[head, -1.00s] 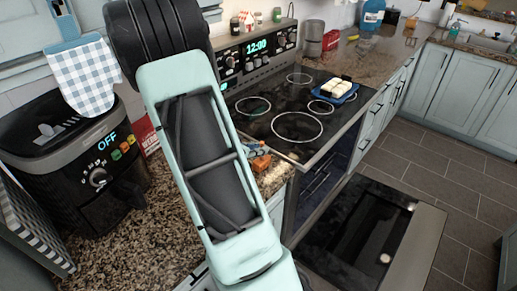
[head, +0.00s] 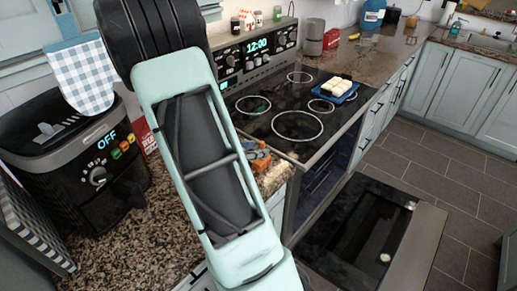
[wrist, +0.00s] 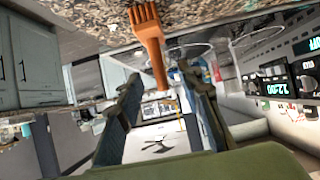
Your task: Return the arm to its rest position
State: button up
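My arm (head: 208,160) crosses the head view from the upper left to the bottom centre, over the counter. My gripper is hidden in the head view. In the wrist view my gripper (wrist: 158,80) has its two fingers spread apart. An orange utensil-like thing (wrist: 148,35) shows at the top of that view, its lower end seen between the fingertips; whether it touches them I cannot tell. I see nothing clamped. An orange and grey thing (head: 258,158) shows just right of my arm in the head view, by the counter's edge.
A black air fryer (head: 85,150) stands left of my arm, under a checkered cloth (head: 80,75). The stove (head: 270,105) bears a blue tray (head: 350,97) with pale blocks. An open oven door (head: 350,230) juts out below. Floor (head: 450,160) to the right is clear.

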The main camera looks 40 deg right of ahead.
jog(key=v, duration=1)
jog(key=shift+a, duration=0.1)
